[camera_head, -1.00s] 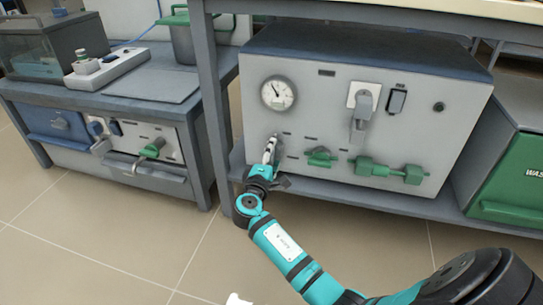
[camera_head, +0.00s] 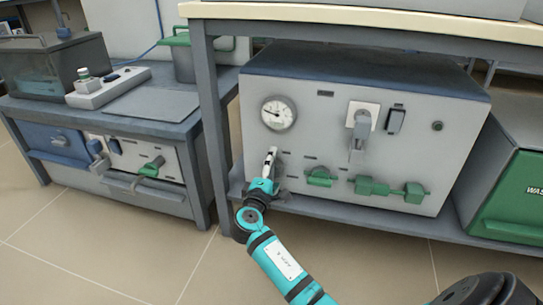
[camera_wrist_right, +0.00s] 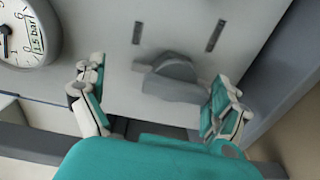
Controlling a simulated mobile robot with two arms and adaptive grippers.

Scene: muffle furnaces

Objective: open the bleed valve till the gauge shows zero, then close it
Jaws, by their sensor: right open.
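The pressure gauge (camera_head: 278,113) is a round white dial at the upper left of the grey panel. It shows partly in the right wrist view (camera_wrist_right: 24,30), with "1.5 bar" printed on it. Its exact reading is too small to tell. My right gripper (camera_head: 270,158) is at the panel's lower left, below the gauge. In the right wrist view my right gripper (camera_wrist_right: 156,98) is open, with its fingers wide apart. A grey valve handle (camera_wrist_right: 172,72) is on the panel in the gap between the fingers, and neither finger clearly touches it. My left gripper is out of view.
Green valves (camera_head: 320,177) and (camera_head: 390,189) are right of my right gripper. A grey plug (camera_head: 361,130) and a dark switch (camera_head: 396,120) are higher on the panel. The bench leg (camera_head: 212,120) stands close on the left. A green-fronted box (camera_head: 512,200) is at the right.

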